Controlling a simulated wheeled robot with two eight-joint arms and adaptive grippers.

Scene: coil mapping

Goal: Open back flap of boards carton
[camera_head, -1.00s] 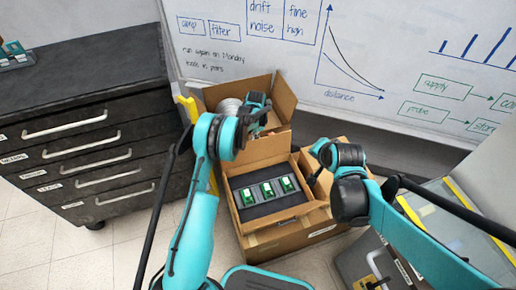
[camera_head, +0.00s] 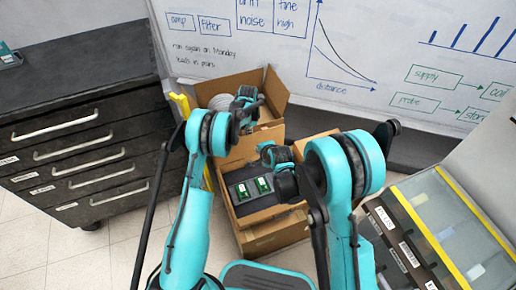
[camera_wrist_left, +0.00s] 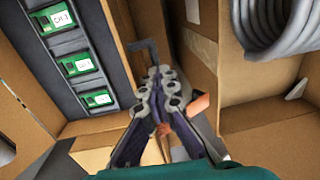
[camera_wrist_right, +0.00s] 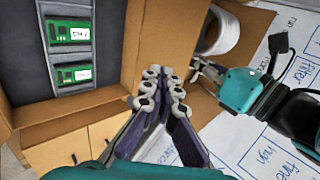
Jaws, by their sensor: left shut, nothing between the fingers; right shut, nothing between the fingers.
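The boards carton (camera_head: 268,214) is an open brown box with green boards (camera_head: 263,184) in a dark insert. The left wrist view shows three boards (camera_wrist_left: 82,65); my right arm covers part of the carton in the head view. A cardboard panel (camera_head: 240,153) stands at its back, between it and the carton behind; it also shows in the right wrist view (camera_wrist_right: 155,40). My left gripper (camera_wrist_left: 160,78) is shut and empty over the rear carton's side of this edge. My right gripper (camera_wrist_right: 160,75) is shut and empty by the panel; contact cannot be told.
The rear carton (camera_head: 272,88) is open and holds a grey coil (camera_wrist_left: 275,25). A whiteboard (camera_head: 400,50) stands close behind. A dark drawer cabinet (camera_head: 80,130) is at left, and a case with clear lids (camera_head: 450,225) at right. My grippers are close together.

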